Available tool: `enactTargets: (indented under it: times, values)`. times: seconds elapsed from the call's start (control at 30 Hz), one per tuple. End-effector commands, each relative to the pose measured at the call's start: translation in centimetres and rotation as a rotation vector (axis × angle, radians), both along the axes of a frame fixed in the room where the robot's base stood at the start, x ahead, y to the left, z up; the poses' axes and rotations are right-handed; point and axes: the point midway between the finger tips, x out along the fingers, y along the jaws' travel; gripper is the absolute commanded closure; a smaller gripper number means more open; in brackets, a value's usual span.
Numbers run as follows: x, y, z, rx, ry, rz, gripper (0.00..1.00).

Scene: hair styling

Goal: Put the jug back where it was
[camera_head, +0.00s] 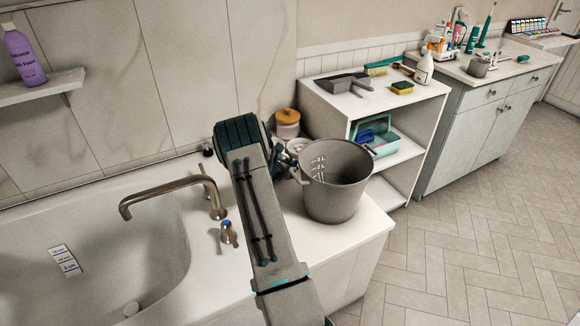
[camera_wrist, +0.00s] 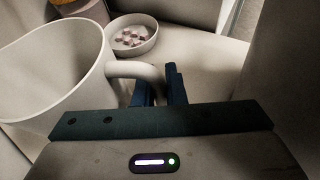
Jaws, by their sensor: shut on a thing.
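The jug (camera_head: 338,188) is a large grey vessel with an open top and marks on its inner wall. It is upright, at the right end of the white counter (camera_head: 310,229) beside the bathtub. In the wrist view the jug (camera_wrist: 55,75) fills the left side, with its handle (camera_wrist: 135,70) reaching toward my fingers. My gripper (camera_wrist: 160,88) is shut on the handle. In the head view my arm covers most of the gripper (camera_head: 295,172) at the jug's left side. I cannot tell whether the jug's base touches the counter.
A jar with an orange lid (camera_head: 287,122) and a small bowl (camera_wrist: 133,36) with pinkish pieces stand behind the jug. The bathtub (camera_head: 90,240) with its tap (camera_head: 165,195) lies to the left. A white shelf unit (camera_head: 375,100) stands behind on the right. Floor is open at right.

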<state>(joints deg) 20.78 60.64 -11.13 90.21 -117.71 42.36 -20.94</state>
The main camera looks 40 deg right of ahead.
Motion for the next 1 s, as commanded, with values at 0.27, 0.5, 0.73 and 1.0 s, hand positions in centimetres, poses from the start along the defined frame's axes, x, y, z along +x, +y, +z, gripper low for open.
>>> enactTargets:
  times: [0.27, 0.5, 0.73, 1.0]
  values:
    - [0.0, 0.0, -1.1, -0.001, 0.000, 0.000, 1.00]
    - [0.0, 0.0, -1.3, 0.000, 0.000, 0.000, 0.70]
    - [0.0, 0.0, -1.3, 0.000, 0.000, 0.000, 0.68]
    - [-0.3, 1.2, -0.6, 0.000, 0.001, 0.001, 0.68]
